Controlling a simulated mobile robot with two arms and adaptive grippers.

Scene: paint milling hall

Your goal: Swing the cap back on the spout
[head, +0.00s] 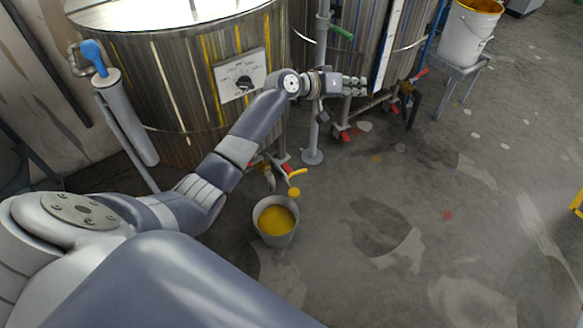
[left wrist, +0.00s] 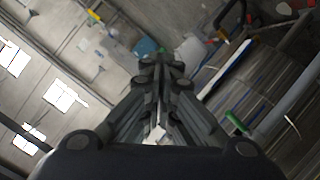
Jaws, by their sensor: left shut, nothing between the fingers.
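The near steel tank (head: 180,90) has a low outlet with red and yellow parts at its foot. A yellow curved piece (head: 298,173) sticks out there, and a small round yellow piece (head: 294,192) shows just below it, above the bucket's rim. I cannot tell for sure which is the cap; the spout's mouth is not clear. My left gripper (head: 355,86) is shut and empty, well above and right of the outlet, in front of the second tank. Its closed fingers (left wrist: 160,75) also show in the left wrist view. My right gripper is out of view.
A grey bucket (head: 276,236) of yellow paint stands on the floor below the outlet. A grey post (head: 314,120) with a green handle stands between the tanks. A white bucket (head: 467,36) sits on a stand at upper right. The floor at right is mostly clear.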

